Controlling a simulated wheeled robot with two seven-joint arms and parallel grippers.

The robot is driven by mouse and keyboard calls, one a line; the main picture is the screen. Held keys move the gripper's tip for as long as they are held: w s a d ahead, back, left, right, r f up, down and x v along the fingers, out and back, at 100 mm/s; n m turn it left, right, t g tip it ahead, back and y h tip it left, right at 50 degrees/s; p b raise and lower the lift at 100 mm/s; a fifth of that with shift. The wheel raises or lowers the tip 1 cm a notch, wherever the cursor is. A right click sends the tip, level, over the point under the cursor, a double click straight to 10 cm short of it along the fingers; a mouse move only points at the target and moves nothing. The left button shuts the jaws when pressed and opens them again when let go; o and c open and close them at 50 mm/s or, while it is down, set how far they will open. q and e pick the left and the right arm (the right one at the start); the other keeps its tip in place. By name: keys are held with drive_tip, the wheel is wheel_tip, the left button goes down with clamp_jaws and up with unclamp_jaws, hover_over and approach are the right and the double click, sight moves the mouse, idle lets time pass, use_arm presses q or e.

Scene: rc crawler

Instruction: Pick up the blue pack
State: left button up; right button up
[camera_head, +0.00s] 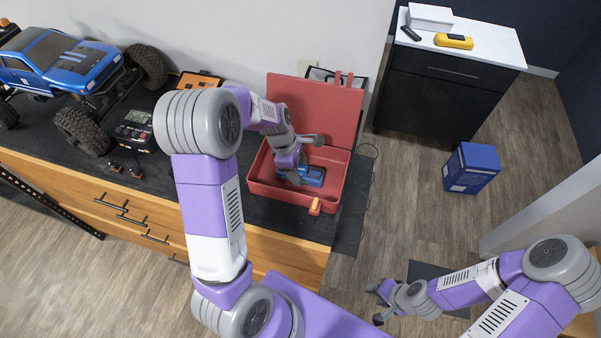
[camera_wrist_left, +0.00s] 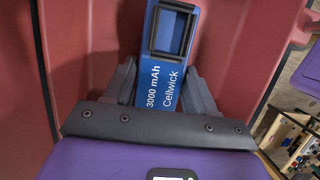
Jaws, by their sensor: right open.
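The blue pack (camera_head: 312,175) lies in the red case (camera_head: 340,190) on the workbench. In the left wrist view the blue pack (camera_wrist_left: 165,72) shows white lettering, "3000 mAh Cellwick", and a dark square frame at its far end. My left gripper (camera_head: 298,164) reaches down into the case at the pack. In the left wrist view, the fingers of my left gripper (camera_wrist_left: 160,85) stand on either side of the pack, close to its edges; I cannot tell whether they press on it. My right gripper (camera_head: 374,304) is open and empty, low over the floor, away from the case.
The case's raised lid (camera_head: 318,105) stands behind the pack, and its walls surround it. A blue RC crawler (camera_head: 60,62) and a charger (camera_head: 137,128) are on the bench at left. A blue box (camera_head: 471,168) stands on the floor near a white-topped cabinet (camera_head: 470,38).

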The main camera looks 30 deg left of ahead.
use_arm(q)
drive_tip(key=c, duration=0.8)
drive_tip(key=shift+r, duration=0.1)
